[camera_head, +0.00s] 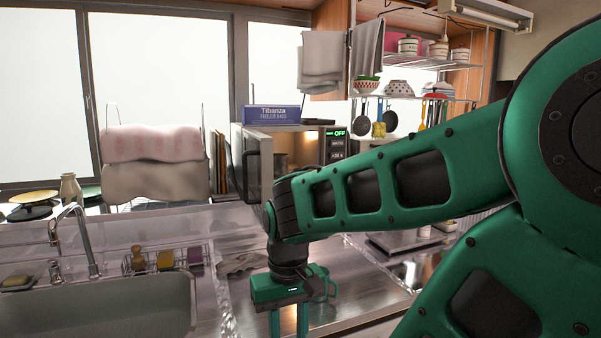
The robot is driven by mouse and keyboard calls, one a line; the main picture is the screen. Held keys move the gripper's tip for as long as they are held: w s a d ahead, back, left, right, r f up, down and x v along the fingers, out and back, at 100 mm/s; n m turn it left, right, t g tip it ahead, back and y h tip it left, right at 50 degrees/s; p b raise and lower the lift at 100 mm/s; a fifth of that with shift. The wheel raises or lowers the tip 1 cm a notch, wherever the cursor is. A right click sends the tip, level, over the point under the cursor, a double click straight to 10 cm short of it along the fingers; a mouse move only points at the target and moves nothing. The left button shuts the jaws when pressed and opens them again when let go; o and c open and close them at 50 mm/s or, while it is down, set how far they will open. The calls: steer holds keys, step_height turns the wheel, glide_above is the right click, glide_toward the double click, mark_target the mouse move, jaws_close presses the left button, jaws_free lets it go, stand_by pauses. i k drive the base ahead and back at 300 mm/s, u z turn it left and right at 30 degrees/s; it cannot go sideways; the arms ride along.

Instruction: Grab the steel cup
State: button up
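My gripper (289,322) points down over the steel counter (350,312) at the bottom middle. Its two fingers stand apart and no object shows between them; their tips are cut off by the picture's lower edge. A small grey, metallic-looking shape (281,162) shows inside the open appliance (262,165) behind my arm. I cannot tell whether it is the steel cup. No other steel cup is clear in this view, and my green arm hides much of the right side.
A sink (110,308) with a faucet (75,235) lies at the left. A wire rack (163,258) with sponges stands behind it. A grey cloth (242,264) lies left of my wrist. The appliance door stands open. Bowls (367,86) and hanging utensils are at the back right.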

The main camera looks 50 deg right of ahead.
mark_target(280, 160)
steer(key=k, duration=0.65)
steer(key=z, duration=1.15)
steer(key=i, duration=1)
steer(key=u, duration=0.05)
